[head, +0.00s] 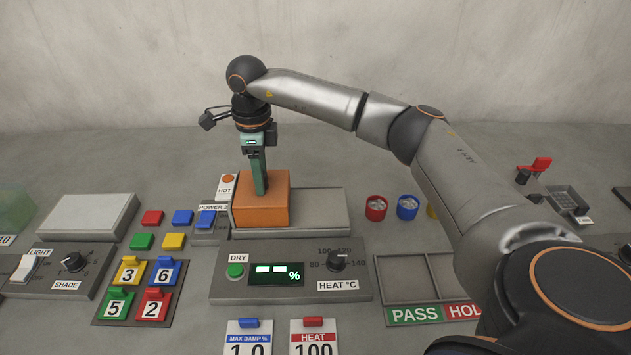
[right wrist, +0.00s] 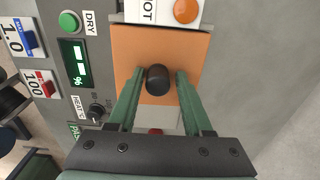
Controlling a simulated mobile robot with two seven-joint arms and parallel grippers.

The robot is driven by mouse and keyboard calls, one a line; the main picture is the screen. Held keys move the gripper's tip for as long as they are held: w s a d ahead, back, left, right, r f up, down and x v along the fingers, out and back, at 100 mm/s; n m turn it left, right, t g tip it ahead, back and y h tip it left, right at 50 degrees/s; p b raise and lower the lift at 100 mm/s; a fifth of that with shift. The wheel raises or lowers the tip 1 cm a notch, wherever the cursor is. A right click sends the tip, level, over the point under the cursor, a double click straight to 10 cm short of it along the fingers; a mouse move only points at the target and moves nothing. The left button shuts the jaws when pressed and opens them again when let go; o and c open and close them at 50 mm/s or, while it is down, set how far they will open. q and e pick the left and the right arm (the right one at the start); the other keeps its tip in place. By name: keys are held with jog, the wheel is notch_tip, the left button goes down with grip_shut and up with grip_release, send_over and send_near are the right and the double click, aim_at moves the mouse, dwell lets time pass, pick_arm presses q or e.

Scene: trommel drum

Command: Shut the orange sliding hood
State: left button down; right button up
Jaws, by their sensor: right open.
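The orange sliding hood (head: 262,217) sits over the left part of the grey dryer unit's top (head: 318,212), with the grey top bare to its right. In the right wrist view the orange hood (right wrist: 128,48) carries a dark round knob (right wrist: 159,80). My right gripper (head: 261,188) points down at the hood from above. In the right wrist view its green fingers (right wrist: 159,73) are open, one on each side of the knob. I cannot tell whether they touch it. In the head view the knob is hidden behind the fingers. My left gripper is not in view.
A HOT lamp (head: 228,180) stands close behind the hood's left side. The dryer panel (head: 220,289) with a DRY button and HEAT knob (head: 336,260) is in front. Colored tokens lie left; red and blue cups (head: 376,208) stand right, near my right arm.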

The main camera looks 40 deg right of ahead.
aim_at(264, 199)
jog(key=shift+s+a+f, duration=0.25)
jog(key=shift+a+f, duration=0.1)
jog(key=shift+f, duration=0.1)
jog(key=shift+r, duration=0.15)
jog(key=o, duration=0.4)
jog(key=shift+r+p, duration=0.7)
jog(key=shift+o, duration=0.2)
jog(key=r+p, duration=0.2)
jog(key=r, duration=0.1)
jog(key=r+p, duration=0.2)
jog(key=r, duration=0.1)
jog(key=shift+w+d+p, duration=0.15)
jog(key=shift+d+p, duration=0.05)
jog(key=shift+p, duration=0.15)
jog(key=shift+f, duration=0.1)
jog(key=s+a+r+p, duration=0.3)
jog(key=s+r+p, duration=0.1)
jog(key=s+r, duration=0.2)
jog(key=shift+s+a, duration=0.4)
jog(key=shift+s, duration=0.1)
